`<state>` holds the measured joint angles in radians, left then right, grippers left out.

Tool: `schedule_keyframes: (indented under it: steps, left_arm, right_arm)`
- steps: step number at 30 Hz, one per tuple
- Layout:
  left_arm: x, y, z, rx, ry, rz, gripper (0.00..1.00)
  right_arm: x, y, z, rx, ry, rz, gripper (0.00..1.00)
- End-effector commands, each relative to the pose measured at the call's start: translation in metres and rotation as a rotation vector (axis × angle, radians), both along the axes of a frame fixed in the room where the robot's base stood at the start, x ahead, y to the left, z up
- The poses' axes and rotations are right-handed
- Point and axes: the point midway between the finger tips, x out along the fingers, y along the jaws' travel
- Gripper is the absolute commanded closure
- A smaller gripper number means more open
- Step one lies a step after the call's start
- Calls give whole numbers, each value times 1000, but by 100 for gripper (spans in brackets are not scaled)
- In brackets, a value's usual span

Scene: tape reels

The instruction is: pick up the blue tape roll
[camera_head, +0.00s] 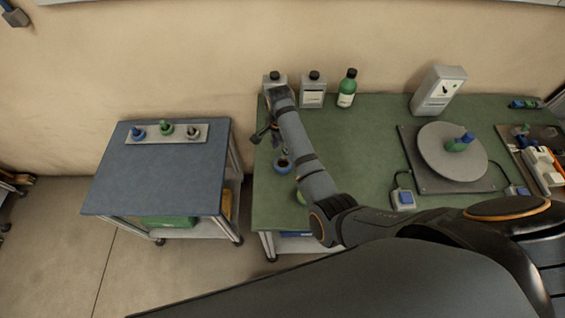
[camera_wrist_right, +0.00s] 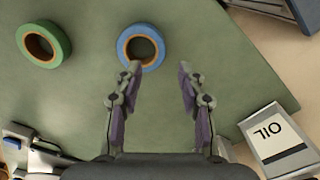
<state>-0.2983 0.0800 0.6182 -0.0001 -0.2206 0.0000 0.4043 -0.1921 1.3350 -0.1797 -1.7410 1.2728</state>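The blue tape roll (camera_wrist_right: 141,27) lies flat on the green table, with an orange-brown core. In the wrist view it is at top centre, just past the left-hand fingertip, which overlaps its lower edge in the picture. My right gripper (camera_wrist_right: 159,66) is open, with nothing between its fingers; I cannot tell its height above the table. In the head view the gripper (camera_head: 263,133) hangs near the table's left edge, and the blue roll (camera_head: 282,169) shows partly beside the forearm. My left gripper is not in view.
A green tape roll (camera_wrist_right: 62,42) lies left of the blue one in the wrist view. Bottles, including a green one (camera_head: 347,88), stand at the table's back. A turntable (camera_head: 437,165) is at right. A blue-topped cart (camera_head: 150,175) stands left, across a gap.

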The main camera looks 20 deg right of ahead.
Motion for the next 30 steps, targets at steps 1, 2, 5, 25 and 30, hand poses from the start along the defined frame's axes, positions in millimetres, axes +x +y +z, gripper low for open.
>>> schedule_keyframes:
  steps: [1, 2, 5, 25, 30]
  left_arm:
    - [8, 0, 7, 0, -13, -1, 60]
    - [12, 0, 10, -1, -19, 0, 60]
    - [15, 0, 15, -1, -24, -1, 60]
    - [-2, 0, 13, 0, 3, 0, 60]
    - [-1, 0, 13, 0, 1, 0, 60]
  right_arm:
    - [-2, 2, -5, 0, 8, 1, 60]
    - [-2, 4, -10, 0, 9, 2, 60]
    - [-1, 7, -28, 0, 6, 0, 60]
    - [0, 7, -47, 0, 2, 0, 100]
    - [0, 7, -47, 0, 2, 0, 100]
